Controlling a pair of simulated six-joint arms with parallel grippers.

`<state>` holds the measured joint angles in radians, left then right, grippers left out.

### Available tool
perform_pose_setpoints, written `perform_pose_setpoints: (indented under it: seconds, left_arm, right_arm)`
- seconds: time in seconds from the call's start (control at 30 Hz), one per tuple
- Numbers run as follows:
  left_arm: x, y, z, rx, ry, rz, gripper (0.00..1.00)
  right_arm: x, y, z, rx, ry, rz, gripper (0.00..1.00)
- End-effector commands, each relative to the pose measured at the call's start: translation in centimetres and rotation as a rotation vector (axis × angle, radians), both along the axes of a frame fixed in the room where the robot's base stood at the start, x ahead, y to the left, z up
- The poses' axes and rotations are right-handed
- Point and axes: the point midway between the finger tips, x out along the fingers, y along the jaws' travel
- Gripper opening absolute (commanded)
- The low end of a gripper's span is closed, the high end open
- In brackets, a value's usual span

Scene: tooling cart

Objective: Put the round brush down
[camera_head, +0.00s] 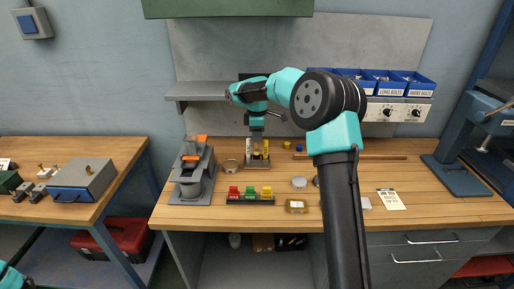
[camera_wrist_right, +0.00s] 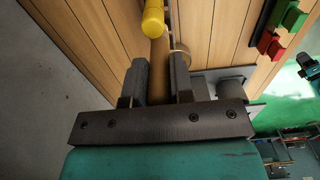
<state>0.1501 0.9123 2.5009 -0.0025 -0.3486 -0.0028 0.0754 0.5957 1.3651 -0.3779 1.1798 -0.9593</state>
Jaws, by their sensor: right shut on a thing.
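My right gripper (camera_head: 257,133) is above the back middle of the bench, pointing down over a small tool holder. In the right wrist view its two dark fingers (camera_wrist_right: 161,85) are closed around a brown, wood-coloured piece (camera_wrist_right: 158,72), which I take to be the round brush's handle. The brush's bristle end is not clear in either view. A yellow rounded end (camera_wrist_right: 153,18) shows just beyond the fingers. Only a teal bit of my left arm shows at the head view's lower left corner; its gripper is out of view.
A rack of coloured blocks (camera_head: 250,198) is in front. Blue bins (camera_head: 385,80) hang at the back right.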

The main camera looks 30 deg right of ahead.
Motion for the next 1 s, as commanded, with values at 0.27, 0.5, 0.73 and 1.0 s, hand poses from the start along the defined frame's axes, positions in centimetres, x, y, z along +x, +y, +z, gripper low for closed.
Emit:
perform_pose_setpoints:
  seconds: [0.27,0.5,0.73,1.0]
  left_arm:
    - [0.0,0.0,0.0,0.000,0.000,0.000,0.43]
    - [0.0,0.0,0.0,0.000,0.000,0.000,0.43]
    - [0.0,0.0,0.0,0.000,0.000,0.000,0.43]
    - [0.0,0.0,0.0,0.000,0.000,0.000,0.43]
  right_arm:
    - [0.0,0.0,-1.2,0.000,-0.001,0.000,0.00]
    - [0.0,0.0,-1.6,0.000,0.000,0.000,0.00]
    - [0.0,0.0,-4.7,0.000,0.002,-0.001,0.00]
    - [0.0,0.0,-5.7,0.000,-0.001,-0.001,0.00]
